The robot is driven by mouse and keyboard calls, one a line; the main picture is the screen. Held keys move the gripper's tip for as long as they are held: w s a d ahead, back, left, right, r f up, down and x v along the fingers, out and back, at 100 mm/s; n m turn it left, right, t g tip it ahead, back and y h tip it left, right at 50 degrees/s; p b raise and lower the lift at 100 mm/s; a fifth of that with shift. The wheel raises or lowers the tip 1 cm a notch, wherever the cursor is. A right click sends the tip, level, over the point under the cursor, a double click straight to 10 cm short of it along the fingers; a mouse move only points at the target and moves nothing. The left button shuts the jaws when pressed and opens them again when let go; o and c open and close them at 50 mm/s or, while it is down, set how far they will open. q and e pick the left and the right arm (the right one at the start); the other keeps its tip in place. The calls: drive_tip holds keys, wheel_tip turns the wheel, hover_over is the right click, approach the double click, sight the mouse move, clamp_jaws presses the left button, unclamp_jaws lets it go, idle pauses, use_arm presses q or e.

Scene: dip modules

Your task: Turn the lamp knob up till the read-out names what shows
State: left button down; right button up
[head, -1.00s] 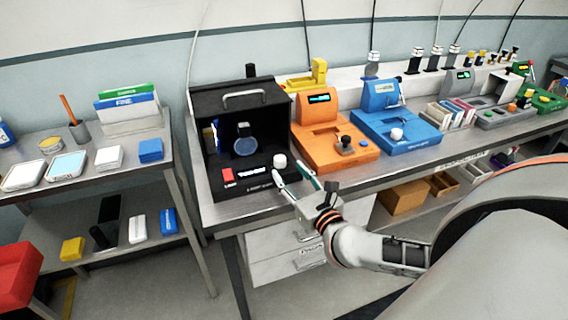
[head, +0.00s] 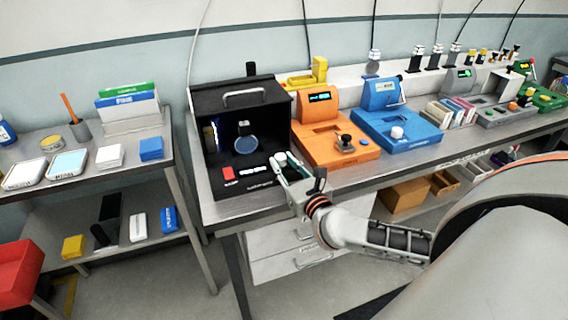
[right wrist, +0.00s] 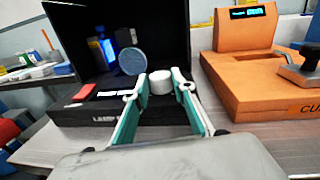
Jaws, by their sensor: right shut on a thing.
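The black lamp box (head: 215,107) stands open at the front on the bench. Its white knob (head: 280,158) sits at the front right of the base, and it also shows in the right wrist view (right wrist: 160,84). My right gripper (head: 284,164) is shut on the knob, one teal-padded finger on each side. A pale lit strip (head: 252,171), seemingly the read-out, lies left of the knob; its text is too small to read. A round bluish disc (head: 246,145) stands inside the box, with a blue glow behind it at the left. My left gripper is not in view.
A red block (head: 229,173) sits at the base's front left. An orange machine (head: 320,97) stands close at the right, then a blue machine (head: 382,93). A side table (head: 100,181) at the left holds trays and boxes. The bench's front edge is clear.

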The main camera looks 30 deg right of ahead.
drive_tip(key=shift+w+a+m+g+h+p, duration=0.15)
drive_tip(key=shift+m+h+p, duration=0.35)
drive_tip(key=shift+h, duration=0.25)
drive_tip(key=shift+s+a+m+g+h+p, duration=0.15)
drive_tip(key=shift+m+h+p, duration=0.25)
drive_tip(key=shift+m+h, duration=0.3)
drive_tip(key=shift+w+a+m+g+h, duration=0.15)
drive_tip(key=shift+m+g+h, duration=0.35)
drive_tip(key=shift+h, duration=0.55)
drive_tip(key=shift+a+m+h, duration=0.1)
drive_tip(key=shift+m+h, duration=0.4)
drive_tip(key=shift+h, duration=0.1)
drive_tip(key=shift+w+a+f+m+g+h+b, duration=0.1)
drive_tip(key=shift+m+g+h+b, duration=0.1)
drive_tip(key=shift+m+g+h, duration=0.25)
drive_tip(key=shift+w+f+m+g+h+b, duration=0.1)
drive_tip(key=shift+m+g+h+b, duration=0.05)
drive_tip(key=shift+m+g+h, duration=0.3)
drive_tip(key=shift+a+m+g+h+b, duration=0.15)
drive_tip(key=shift+m+g+h+b, duration=0.5)
drive_tip(key=shift+h, duration=0.35)
drive_tip(key=shift+w+m+g+h+b, duration=0.2)
drive_tip(key=shift+m+g+h+b, duration=0.8)
drive_tip(key=shift+g, duration=0.25)
drive_tip(key=shift+r+m+g+b, duration=0.15)
drive_tip(key=shift+m+g+b, duration=0.1)
drive_tip(key=shift+g+b, duration=0.15)
drive_tip(key=shift+h, duration=0.3)
